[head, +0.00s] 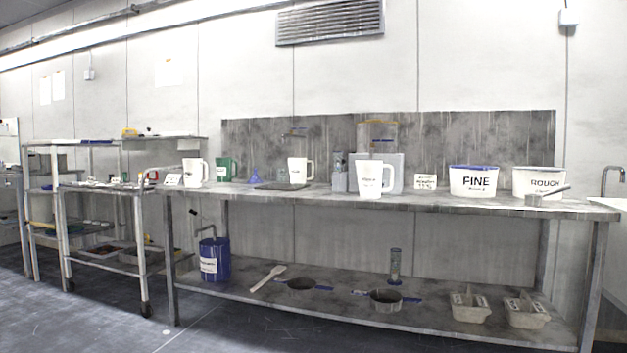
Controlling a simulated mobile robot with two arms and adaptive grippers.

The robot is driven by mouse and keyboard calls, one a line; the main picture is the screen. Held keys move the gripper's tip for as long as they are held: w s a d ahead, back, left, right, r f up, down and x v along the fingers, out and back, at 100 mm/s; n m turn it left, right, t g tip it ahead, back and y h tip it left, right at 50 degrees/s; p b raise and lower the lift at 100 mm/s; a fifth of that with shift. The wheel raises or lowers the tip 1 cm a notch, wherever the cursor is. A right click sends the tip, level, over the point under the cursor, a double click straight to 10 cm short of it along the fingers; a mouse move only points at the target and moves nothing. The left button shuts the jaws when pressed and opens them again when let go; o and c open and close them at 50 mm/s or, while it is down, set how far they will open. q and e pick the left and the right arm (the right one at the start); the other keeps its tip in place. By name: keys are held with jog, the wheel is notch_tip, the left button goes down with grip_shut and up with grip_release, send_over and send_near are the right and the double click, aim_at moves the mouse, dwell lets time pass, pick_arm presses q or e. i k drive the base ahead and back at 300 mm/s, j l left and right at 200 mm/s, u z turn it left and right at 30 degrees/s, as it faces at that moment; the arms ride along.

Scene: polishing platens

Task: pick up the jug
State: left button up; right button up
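Several jugs stand upright on the long grey bench, and I cannot tell which one the task means. A white jug (370,179) with a handle on its right stands near the front edge at the middle. Another white jug (297,171) stands farther back to its left. A third white jug (193,173) stands near the left end, with a green jug (224,170) just right of it. Neither of my grippers is in view.
The bench (440,200) also holds a FINE tub (473,181), a ROUGH tub (530,182) and a small sign (426,182). A lower shelf (340,305) carries a blue container (214,259), pans and grey blocks. A trolley (143,225) stands at left. The floor (110,320) in front is clear.

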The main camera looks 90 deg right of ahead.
aim_at(370, 172)
jog(key=z, duration=3.15)
